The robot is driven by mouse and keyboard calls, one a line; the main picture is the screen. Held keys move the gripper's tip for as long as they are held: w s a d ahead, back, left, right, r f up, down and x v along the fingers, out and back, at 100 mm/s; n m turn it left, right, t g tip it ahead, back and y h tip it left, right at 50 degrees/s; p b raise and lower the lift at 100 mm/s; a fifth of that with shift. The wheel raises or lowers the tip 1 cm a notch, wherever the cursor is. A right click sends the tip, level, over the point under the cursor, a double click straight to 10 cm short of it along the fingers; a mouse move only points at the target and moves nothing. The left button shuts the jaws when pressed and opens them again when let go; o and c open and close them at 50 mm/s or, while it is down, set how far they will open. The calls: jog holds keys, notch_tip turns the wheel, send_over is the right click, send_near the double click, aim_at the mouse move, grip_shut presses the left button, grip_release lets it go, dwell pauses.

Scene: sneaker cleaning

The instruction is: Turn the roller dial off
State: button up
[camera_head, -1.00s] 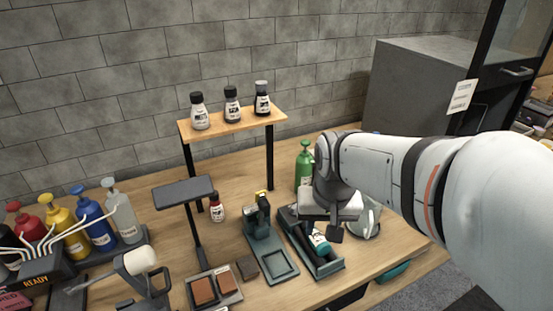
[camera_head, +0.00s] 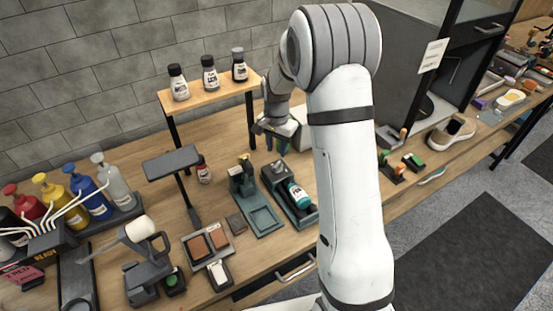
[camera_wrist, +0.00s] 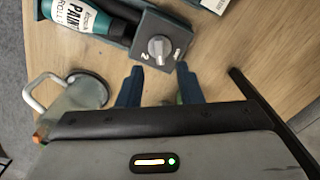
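The roller dial (camera_wrist: 158,47) is a round grey knob on a dark square block, in the wrist view. A "2" is printed beside it; I cannot tell for sure which mark it points at. The block is at the back end of a teal roller tray (camera_head: 304,217) holding a teal-labelled bottle (camera_head: 298,194). My gripper (camera_wrist: 159,78) is open, with two blue fingers just short of the dial, one on either side of its line, apart from it. In the head view my gripper (camera_head: 268,131) is behind the tray, partly hidden.
A tool on a teal stand (camera_head: 258,219) is left of the tray. A wooden shelf (camera_head: 202,99) with 3 bottles stands behind. A clear jug (camera_wrist: 75,95) shows left of my gripper in the wrist view. A sneaker (camera_head: 450,134) is at right.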

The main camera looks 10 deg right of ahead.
aim_at(277, 165)
notch_tip(277, 165, down, 7)
jog(key=shift+r+p, duration=0.1)
jog(key=shift+p, duration=0.65)
jog(key=shift+c, duration=0.4)
grip_shut()
